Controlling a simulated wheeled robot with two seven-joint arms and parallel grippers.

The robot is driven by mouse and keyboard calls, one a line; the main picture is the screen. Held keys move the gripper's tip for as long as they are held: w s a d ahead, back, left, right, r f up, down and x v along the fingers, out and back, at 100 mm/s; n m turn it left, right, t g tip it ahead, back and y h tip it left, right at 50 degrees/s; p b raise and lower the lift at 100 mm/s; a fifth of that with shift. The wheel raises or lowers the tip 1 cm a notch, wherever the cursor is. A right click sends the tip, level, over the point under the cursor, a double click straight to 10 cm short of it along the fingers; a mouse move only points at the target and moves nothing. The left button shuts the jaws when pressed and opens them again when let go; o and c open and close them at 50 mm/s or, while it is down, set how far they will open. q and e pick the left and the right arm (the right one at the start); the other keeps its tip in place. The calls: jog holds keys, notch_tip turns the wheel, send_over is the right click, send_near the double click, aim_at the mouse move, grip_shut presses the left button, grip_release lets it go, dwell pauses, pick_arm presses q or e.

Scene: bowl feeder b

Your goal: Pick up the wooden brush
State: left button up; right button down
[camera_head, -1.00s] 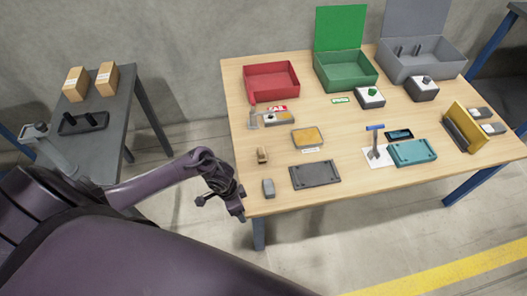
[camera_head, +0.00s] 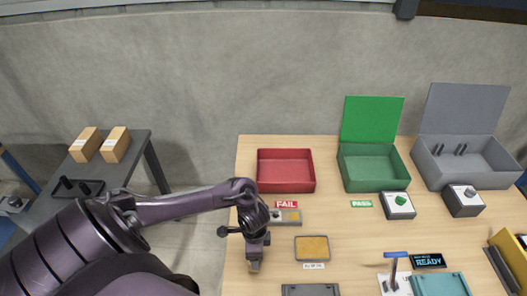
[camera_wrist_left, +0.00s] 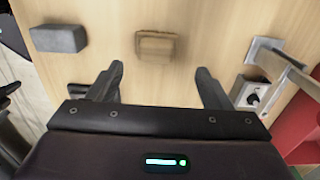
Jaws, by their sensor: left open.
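The wooden brush (camera_wrist_left: 157,46) lies on the table in the left wrist view, a small tan block that looks slightly blurred. My left gripper (camera_wrist_left: 160,70) is open and empty, and the brush sits ahead of its fingertips, roughly centred between them. In the head view, my left gripper (camera_head: 255,256) hangs over the table's left part, pointing down. There the brush is hard to tell apart from the fingertips. My right gripper is not in view.
A grey block (camera_wrist_left: 58,38) lies left of the brush in the wrist view; a metal stand (camera_wrist_left: 268,58) stands right. In the head view are a red bin (camera_head: 285,171), a green box (camera_head: 372,163), a grey box (camera_head: 465,162) and a yellow-topped tray (camera_head: 312,247).

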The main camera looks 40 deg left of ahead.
pick_arm(q)
jog(key=f, duration=0.2)
jog(key=s+f, duration=0.1)
jog(key=f, duration=0.1)
jog(key=shift+s+b, duration=0.1)
jog(key=shift+b, duration=0.2)
notch_tip(320, 180, down, 3)
jog(key=shift+a+r, duration=0.1)
jog(key=shift+r, duration=0.1)
jog(key=shift+f, duration=0.3)
jog(key=c, duration=1)
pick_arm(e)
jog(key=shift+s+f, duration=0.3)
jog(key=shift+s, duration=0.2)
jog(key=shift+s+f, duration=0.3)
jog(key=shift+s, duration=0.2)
